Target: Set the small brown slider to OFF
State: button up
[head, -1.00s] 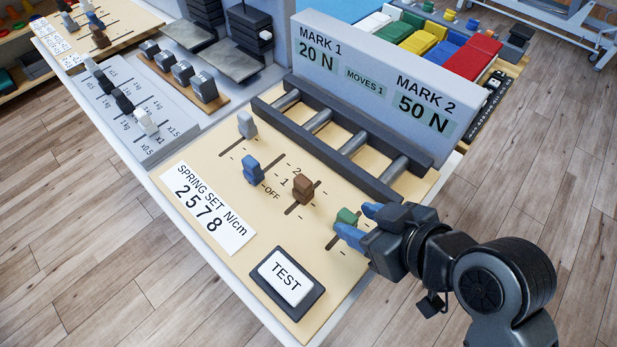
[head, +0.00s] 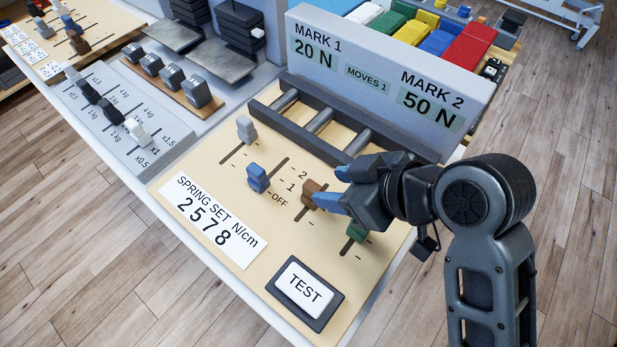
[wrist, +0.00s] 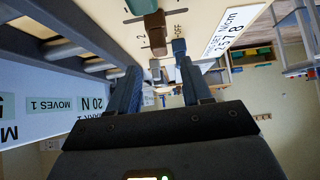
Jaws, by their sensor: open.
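The small brown slider (head: 312,192) stands on its short track beside the marks 2, 1 and OFF on the cream panel (head: 232,172). The track shows below it on the OFF side; its exact mark is hard to read. My gripper (head: 328,188) is open, with its blue fingers just right of the brown slider. The lower fingertip overlaps the slider's edge in the head view; I cannot tell whether they touch. In the wrist view the brown slider (wrist: 155,27) is ahead of the fingertips (wrist: 158,72), and nothing shows held between them.
A blue slider (head: 257,177) and a grey slider (head: 246,129) stand left of the brown one. A green slider (head: 356,231) stands below my gripper. The TEST button (head: 305,288) is at the front, and a dark rail frame (head: 345,140) runs behind.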

aim_at(313, 186)
jog(key=x, duration=0.7)
grip_shut()
dwell(0.4)
